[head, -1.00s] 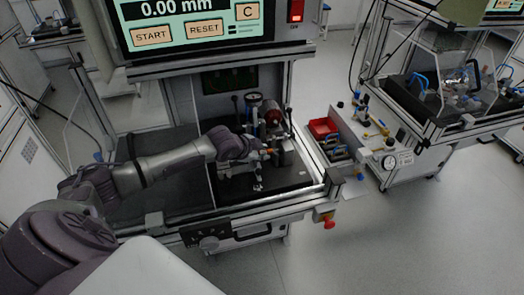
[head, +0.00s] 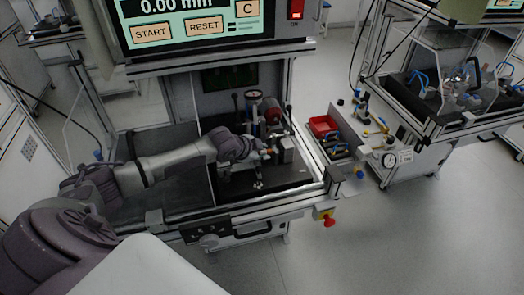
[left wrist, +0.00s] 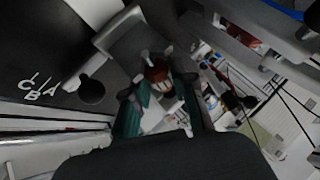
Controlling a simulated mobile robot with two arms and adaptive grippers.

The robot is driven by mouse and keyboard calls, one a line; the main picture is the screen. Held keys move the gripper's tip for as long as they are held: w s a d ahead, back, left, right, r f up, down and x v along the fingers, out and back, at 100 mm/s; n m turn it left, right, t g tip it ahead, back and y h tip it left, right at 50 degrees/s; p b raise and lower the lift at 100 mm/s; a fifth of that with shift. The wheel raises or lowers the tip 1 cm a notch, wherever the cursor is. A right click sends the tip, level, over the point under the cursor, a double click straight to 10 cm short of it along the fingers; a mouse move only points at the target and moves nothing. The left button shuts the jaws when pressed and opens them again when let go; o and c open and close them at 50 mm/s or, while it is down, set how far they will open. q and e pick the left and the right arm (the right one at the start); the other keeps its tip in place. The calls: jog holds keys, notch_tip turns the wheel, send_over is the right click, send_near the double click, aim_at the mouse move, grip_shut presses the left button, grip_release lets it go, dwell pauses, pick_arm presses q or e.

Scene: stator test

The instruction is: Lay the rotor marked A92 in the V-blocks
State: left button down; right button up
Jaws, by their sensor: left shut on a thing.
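My left gripper (head: 262,154) reaches over the black work plate of the station in the head view. In the left wrist view its teal-padded fingers (left wrist: 160,112) are shut on a small part with a copper-red and white body, the rotor (left wrist: 157,76). No A92 mark is readable on it. A grey block (head: 284,150) stands just right of the gripper in the head view; I cannot tell whether it is one of the V-blocks or whether the rotor touches it. My right gripper is not in view.
A dial gauge (head: 254,97) and a red cylindrical part (head: 272,114) stand behind the gripper. A red bin (head: 322,125) is on the side shelf at right. White letters C, B, A (left wrist: 40,88) mark a dark surface.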

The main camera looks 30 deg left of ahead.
pick_arm(q)
jog(key=c, duration=0.9)
grip_release()
jog(key=shift+o, duration=0.2)
jog(key=v, duration=0.7)
jog(key=shift+s+r, duration=0.2)
